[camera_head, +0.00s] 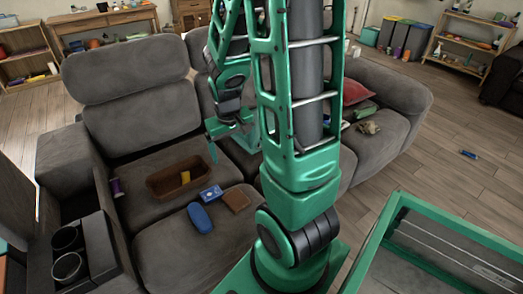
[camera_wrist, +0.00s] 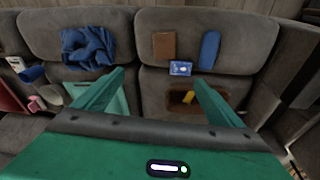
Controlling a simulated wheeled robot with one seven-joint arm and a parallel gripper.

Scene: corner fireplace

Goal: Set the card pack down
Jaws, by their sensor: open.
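The card pack (camera_head: 210,193) is a small blue box with a white mark, lying on the grey sofa seat. In the wrist view the card pack (camera_wrist: 180,68) shows just beyond the tip of the right finger, with nothing gripping it. My gripper (camera_wrist: 159,76) is open and empty, its two green fingers spread wide. In the head view my gripper (camera_head: 236,143) is above the sofa, to the right of and behind the pack, partly hidden by my arm.
Beside the pack are a brown open box (camera_head: 160,187) holding a yellow thing, a blue rounded case (camera_head: 200,217) and a brown wallet-like item (camera_head: 236,201). A purple spool (camera_head: 117,188) stands left of the box. A crumpled blue cloth (camera_wrist: 88,47) lies on the sofa.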

